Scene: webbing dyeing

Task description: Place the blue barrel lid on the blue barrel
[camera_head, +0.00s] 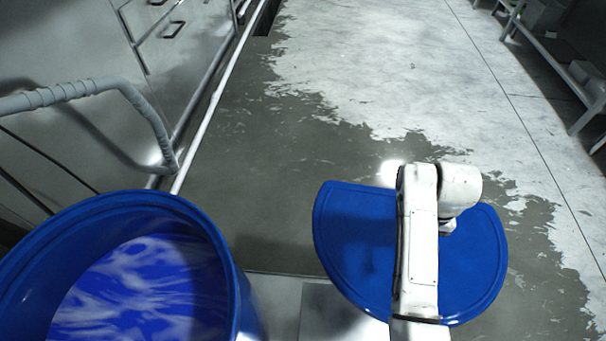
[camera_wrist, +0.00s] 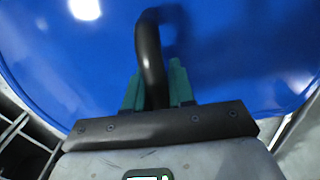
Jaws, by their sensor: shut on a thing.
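The blue barrel (camera_head: 232,262) stands at the lower left of the head view, open at the top, with blue and white liquid inside. The blue barrel lid (camera_head: 345,235) is to the right of the barrel, apart from it, held up with my white arm across it. In the wrist view the lid (camera_wrist: 235,65) fills most of the picture, with a dark curved handle (camera_wrist: 149,55) on it. My gripper (camera_wrist: 158,88) has green fingers shut on this handle. In the head view my arm and the lid hide the gripper fingers.
A grey hose (camera_head: 100,88) and white pipe (camera_head: 208,115) run along the left, beside a pale cabinet (camera_head: 185,50). Metal shelving (camera_head: 550,50) stands at the upper right. The wet and pale floor (camera_head: 370,60) between them is clear.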

